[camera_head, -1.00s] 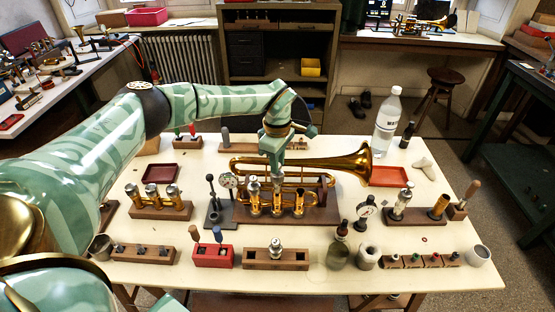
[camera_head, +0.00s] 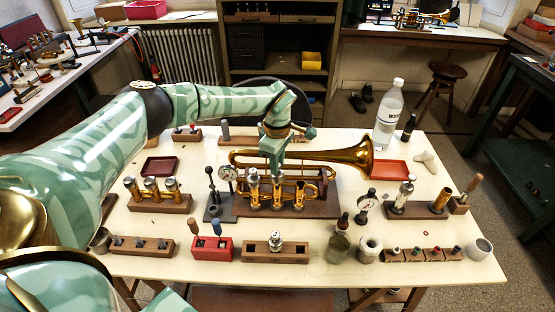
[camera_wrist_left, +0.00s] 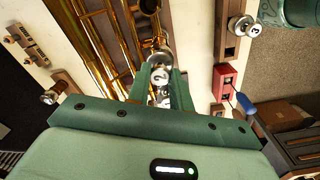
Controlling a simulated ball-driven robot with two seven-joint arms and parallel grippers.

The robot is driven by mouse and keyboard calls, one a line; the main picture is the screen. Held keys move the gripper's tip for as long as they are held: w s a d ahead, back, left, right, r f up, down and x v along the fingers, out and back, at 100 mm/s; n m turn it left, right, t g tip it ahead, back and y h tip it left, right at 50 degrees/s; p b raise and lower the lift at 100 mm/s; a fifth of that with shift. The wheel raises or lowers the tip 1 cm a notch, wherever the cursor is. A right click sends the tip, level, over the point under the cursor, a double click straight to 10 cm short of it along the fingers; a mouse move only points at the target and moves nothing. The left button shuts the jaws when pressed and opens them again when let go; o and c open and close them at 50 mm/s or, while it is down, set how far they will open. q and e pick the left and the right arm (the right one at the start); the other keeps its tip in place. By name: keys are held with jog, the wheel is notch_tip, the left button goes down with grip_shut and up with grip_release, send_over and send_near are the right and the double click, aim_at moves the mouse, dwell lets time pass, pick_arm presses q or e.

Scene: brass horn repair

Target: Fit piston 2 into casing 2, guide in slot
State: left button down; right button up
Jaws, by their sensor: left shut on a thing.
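The brass horn (camera_head: 345,155) lies on a dark wooden stand in the middle of the table, bell to the right. Its casings stand in a row at the front, and the left one has a silver top (camera_head: 253,180). My left gripper (camera_head: 277,178) points down over the middle casing, casing 2 (camera_head: 277,202). It is shut on piston 2, a silver-capped piston that shows between the green fingers in the wrist view (camera_wrist_left: 161,78). The piston is upright at the casing mouth. I cannot tell how deep it sits, and the guide and slot are hidden. My right gripper is out of view.
A wooden block (camera_head: 256,252) with a silver-topped part stands in front of the horn. A water bottle (camera_head: 389,118) is at the back right.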

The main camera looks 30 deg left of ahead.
pick_arm(q)
jog(key=shift+f+b, duration=0.45)
jog(key=shift+f, duration=0.6)
jog(key=c, duration=1.2)
grip_release()
jog(key=shift+o, duration=0.2)
notch_tip(320, 180, up, 16)
jog(key=p, duration=0.3)
jog(key=shift+r, duration=0.15)
